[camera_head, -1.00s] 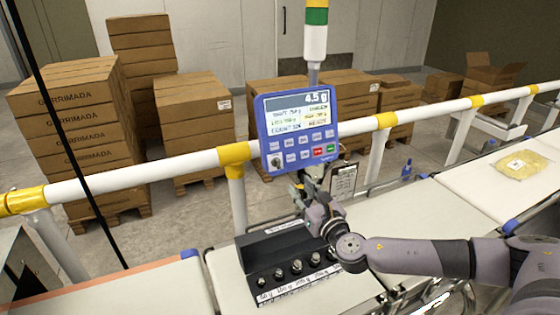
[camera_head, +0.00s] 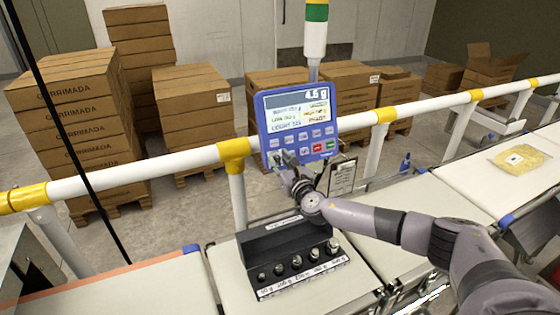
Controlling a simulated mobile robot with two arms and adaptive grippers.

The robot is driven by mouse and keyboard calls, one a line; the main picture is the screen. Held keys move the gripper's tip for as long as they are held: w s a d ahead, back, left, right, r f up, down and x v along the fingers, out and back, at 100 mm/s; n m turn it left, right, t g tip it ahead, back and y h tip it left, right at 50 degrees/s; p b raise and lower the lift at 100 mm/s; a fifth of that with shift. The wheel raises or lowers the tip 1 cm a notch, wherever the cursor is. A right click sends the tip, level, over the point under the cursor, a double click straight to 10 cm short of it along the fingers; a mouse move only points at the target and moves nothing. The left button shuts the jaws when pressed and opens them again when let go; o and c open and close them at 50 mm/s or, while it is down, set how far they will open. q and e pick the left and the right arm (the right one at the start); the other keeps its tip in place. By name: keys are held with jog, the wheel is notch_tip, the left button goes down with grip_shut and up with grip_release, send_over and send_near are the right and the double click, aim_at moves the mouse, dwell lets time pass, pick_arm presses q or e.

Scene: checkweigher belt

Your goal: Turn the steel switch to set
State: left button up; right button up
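The blue control panel (camera_head: 298,122) stands on a post behind the belt, with a lit display above rows of keys. The steel switch is at its lower left corner; in this frame my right gripper (camera_head: 283,160) covers that corner, so I cannot make the switch out. The gripper's fingers are at the panel's lower left edge, pointing up toward it. They are small and partly hidden by my wrist. I cannot tell whether they touch the switch, or are open or shut. My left gripper is not in view.
A black block with several steel weights (camera_head: 297,256) sits on the weighing belt below my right wrist. A white and yellow rail (camera_head: 190,160) runs behind. A clipboard (camera_head: 342,178) hangs right of the panel. A yellow bag (camera_head: 520,159) lies on the right belt.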

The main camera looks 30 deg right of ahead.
jog(key=shift+c, duration=0.4)
grip_shut()
